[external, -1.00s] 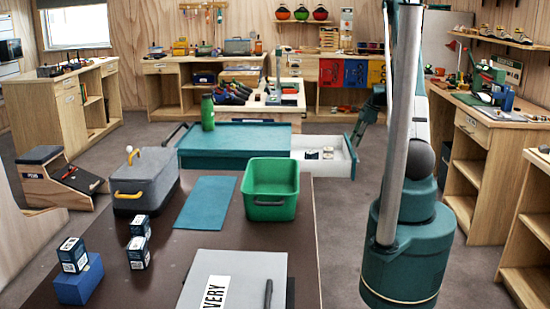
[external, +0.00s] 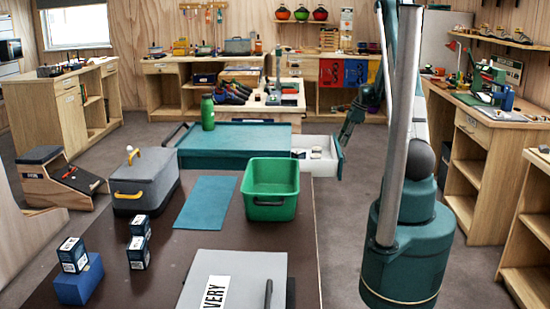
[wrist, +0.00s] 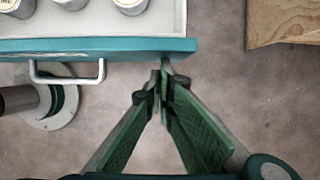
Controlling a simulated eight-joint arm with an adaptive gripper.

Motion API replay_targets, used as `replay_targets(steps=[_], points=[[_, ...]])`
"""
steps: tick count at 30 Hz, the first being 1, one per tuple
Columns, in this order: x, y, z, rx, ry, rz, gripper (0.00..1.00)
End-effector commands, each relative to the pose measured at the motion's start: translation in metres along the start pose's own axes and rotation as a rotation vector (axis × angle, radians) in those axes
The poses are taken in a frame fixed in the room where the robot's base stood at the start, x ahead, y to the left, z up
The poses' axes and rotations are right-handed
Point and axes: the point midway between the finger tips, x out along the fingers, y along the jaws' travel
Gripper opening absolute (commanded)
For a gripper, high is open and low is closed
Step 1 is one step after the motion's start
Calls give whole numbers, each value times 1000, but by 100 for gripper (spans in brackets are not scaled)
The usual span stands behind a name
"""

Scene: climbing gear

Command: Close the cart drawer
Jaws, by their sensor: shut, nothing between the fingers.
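The teal-topped cart (external: 240,138) stands beyond the dark table. Its white drawer (external: 317,142) is partly open, sticking out to the right, with a teal front (external: 340,158). In the wrist view the teal drawer front (wrist: 120,47) with its pale handle (wrist: 66,80) spans the upper left. Several white items (wrist: 131,4) lie inside the drawer. My gripper (wrist: 163,70) is shut and empty, its fingertips at the right end of the drawer front, appearing to touch it. In the external view my gripper (external: 345,136) is just right of the drawer front.
A green bottle (external: 208,112) stands on the cart top. The dark table (external: 190,255) in front holds a green bin (external: 271,188), a grey case (external: 146,184) and small boxes. A wooden workbench (external: 478,150) stands to the right. Grey floor lies clear between bench and cart.

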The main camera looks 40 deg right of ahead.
Motion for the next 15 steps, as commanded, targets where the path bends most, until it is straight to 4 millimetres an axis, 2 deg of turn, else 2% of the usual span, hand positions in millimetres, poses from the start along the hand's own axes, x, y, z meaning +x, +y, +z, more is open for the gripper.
replay_targets(steps=[1, 15], points=[[6, 0, 14, -5, 0, 1, 0], [54, 1, 135, -5, 0, 1, 0]])
